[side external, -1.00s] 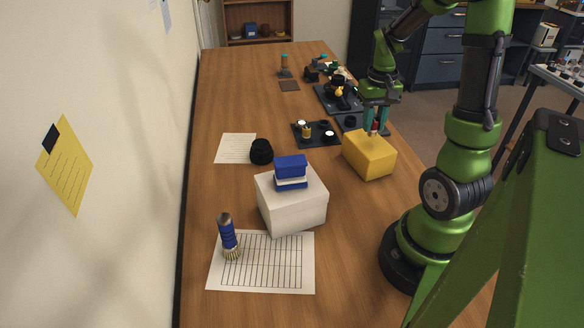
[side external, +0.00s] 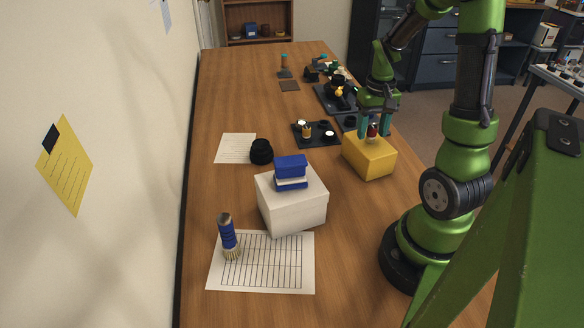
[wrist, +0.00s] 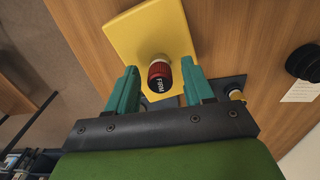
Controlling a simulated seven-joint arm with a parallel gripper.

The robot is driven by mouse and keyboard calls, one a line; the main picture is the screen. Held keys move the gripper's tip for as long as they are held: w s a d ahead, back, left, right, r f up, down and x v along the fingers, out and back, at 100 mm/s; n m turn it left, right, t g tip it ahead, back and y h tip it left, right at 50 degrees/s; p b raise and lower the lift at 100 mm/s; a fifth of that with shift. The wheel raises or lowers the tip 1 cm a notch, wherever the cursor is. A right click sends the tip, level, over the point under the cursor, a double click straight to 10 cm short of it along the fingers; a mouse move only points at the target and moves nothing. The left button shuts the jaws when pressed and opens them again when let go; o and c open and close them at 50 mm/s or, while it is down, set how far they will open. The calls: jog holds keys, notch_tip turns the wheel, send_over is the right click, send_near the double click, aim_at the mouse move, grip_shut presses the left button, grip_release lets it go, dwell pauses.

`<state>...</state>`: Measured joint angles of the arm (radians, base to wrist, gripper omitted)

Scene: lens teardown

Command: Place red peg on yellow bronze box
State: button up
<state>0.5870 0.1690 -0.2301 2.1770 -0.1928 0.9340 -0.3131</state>
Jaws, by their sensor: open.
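The yellow bronze box (side external: 368,158) sits near the right edge of the wooden table in the side view. The red peg (side external: 372,131) appears to stand upright on the box's top, toward its far edge. In the wrist view the peg (wrist: 160,72) shows a red ribbed body and a dark end with white lettering, against the yellow box (wrist: 140,28). My gripper (side external: 375,134) is open, with one teal finger on each side of the peg. In the wrist view gaps show between the peg and both fingers. The peg's base is hidden from the wrist view.
A white box (side external: 291,203) with a blue box (side external: 290,166) on top stands nearer the camera. A dark tray (side external: 316,141) with small parts lies left of the yellow box. A black cylinder (side external: 261,151) stands farther left. The table's right edge is close.

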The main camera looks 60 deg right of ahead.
aim_at(373, 127)
notch_tip(373, 127, up, 12)
jog(key=a+r+n+t+y, duration=0.1)
jog(key=a+n+t, duration=0.1)
jog(key=a, duration=1.1)
jog(key=w+a+r+n+t+y, duration=0.1)
jog(key=a+t, duration=0.4)
jog(key=a, duration=0.8)
jog(key=shift+a+r+n, duration=0.2)
jog(key=shift+r+n, duration=0.45)
jog(key=shift+n, duration=0.35)
